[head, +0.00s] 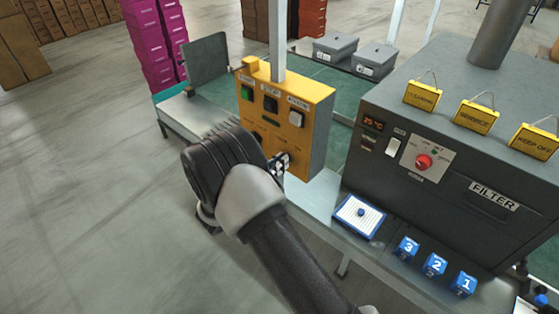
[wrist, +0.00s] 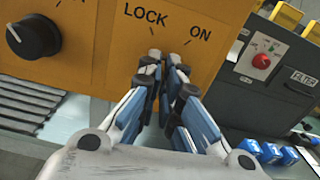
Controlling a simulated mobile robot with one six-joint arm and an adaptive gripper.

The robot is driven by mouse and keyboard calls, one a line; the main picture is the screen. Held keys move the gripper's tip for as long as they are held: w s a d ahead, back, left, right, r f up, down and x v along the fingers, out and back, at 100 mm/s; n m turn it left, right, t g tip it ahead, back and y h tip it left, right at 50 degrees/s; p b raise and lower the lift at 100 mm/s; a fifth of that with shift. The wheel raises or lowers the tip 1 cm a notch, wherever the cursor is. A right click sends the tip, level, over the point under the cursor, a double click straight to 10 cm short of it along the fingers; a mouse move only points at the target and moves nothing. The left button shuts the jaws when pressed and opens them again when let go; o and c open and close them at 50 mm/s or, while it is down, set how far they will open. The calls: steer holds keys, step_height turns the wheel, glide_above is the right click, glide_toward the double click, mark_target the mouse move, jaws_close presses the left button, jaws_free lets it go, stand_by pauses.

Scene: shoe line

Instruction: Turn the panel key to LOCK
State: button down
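The yellow control panel (head: 312,120) stands at the middle of the head view and fills the top of the wrist view (wrist: 95,70). Its LOCK label (wrist: 145,15) is at the upper left of my fingertips and its ON label (wrist: 201,33) at the upper right. My gripper (wrist: 165,72) is at the panel face just below these labels; it also shows in the head view (head: 280,163). Its fingers are close together with a narrow gap. The key cannot be made out; the fingertips cover that spot, so its angle and any grip on it are hidden.
A black knob (wrist: 33,37) sticks out of the panel to the left. The dark filter machine (head: 455,145), with a red knob (head: 424,162), stands to the right. A blue-edged tray (head: 345,227) and blue numbered blocks (head: 435,265) lie before it.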

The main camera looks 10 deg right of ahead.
steer(key=n+p, duration=0.2)
steer(key=n, duration=0.4)
steer(key=shift+w+a, duration=0.1)
steer(key=shift+f, duration=0.1)
stand_by(0.4)
steer(key=c, duration=1.8)
jaws_free()
steer(key=v, duration=1.2)
